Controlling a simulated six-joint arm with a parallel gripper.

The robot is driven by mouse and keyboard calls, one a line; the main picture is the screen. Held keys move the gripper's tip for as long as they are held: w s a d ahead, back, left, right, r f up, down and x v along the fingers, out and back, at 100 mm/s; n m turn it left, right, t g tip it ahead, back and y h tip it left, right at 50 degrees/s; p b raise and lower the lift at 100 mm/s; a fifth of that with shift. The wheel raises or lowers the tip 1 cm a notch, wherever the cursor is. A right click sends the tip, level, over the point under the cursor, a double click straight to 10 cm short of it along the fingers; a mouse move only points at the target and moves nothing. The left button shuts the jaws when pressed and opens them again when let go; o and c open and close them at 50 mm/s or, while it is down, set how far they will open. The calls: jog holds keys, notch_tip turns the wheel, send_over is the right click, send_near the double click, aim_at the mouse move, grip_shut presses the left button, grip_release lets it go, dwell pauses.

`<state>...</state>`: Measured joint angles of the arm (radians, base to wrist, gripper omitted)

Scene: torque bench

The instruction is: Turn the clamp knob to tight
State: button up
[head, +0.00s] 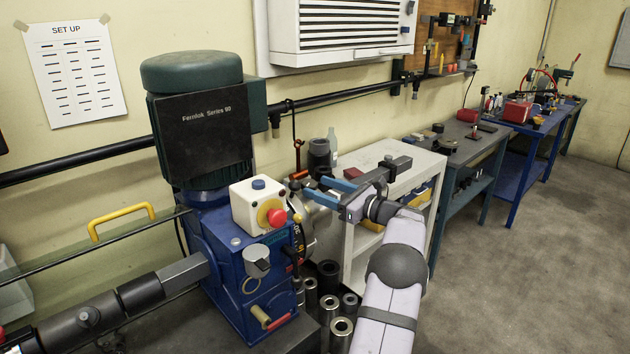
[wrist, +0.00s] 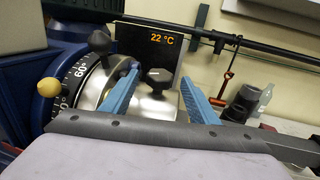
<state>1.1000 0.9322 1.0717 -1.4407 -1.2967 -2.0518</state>
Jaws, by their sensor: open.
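A black lobed knob (wrist: 158,79) stands on a bright metal face in the wrist view, seemingly the clamp knob. My gripper (wrist: 160,74) has its two blue fingers apart, one on each side of the knob in the picture. I see no contact, and the depth between fingertips and knob is hard to tell. No tight mark on the knob is readable. In the head view my gripper (head: 314,187) reaches left towards the round metal head of the blue machine (head: 225,262). The knob cannot be made out there.
A dial (wrist: 78,75) marked 60° has a yellow ball (wrist: 49,87) and a black ball (wrist: 100,42) near it. A black display (wrist: 168,38) reads 22 °C. A control box (head: 257,204) with a red button and metal cylinders (head: 329,303) are close to my arm.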

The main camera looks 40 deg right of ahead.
jog(key=shift+w+a+p, duration=0.2)
jog(key=shift+w+p, duration=0.3)
jog(key=shift+w, duration=0.75)
jog(key=c, duration=1.1)
jog(key=shift+o, duration=0.2)
